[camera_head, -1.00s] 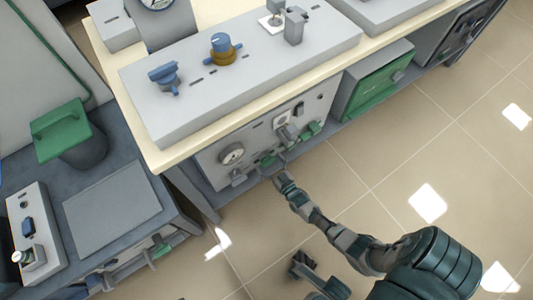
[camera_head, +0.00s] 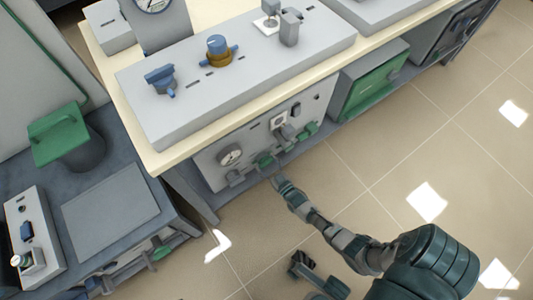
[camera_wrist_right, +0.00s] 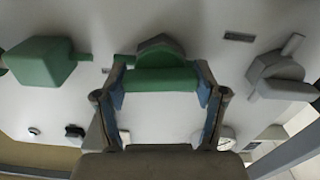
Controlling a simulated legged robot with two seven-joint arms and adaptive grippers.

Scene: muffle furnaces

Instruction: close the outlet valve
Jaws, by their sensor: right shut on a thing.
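A panel (camera_head: 208,170) under the table edge carries several valves. One green valve handle (camera_head: 263,160) sits low on it. My right gripper (camera_head: 276,174) is at this handle. In the right wrist view the gripper (camera_wrist_right: 160,84) is shut on the green bar-shaped handle (camera_wrist_right: 160,78), with one finger at each end of the bar. Its hub lies just behind, against the panel. The frames do not show a label naming this valve, and the fingertips are small in the head view.
A green knob (camera_wrist_right: 42,61) is left of the gripper and a grey knob (camera_wrist_right: 277,75) right of it in the wrist view. A round gauge (camera_head: 231,155) is on the panel. The table edge (camera_head: 235,128) overhangs it. The tiled floor (camera_head: 385,165) is clear.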

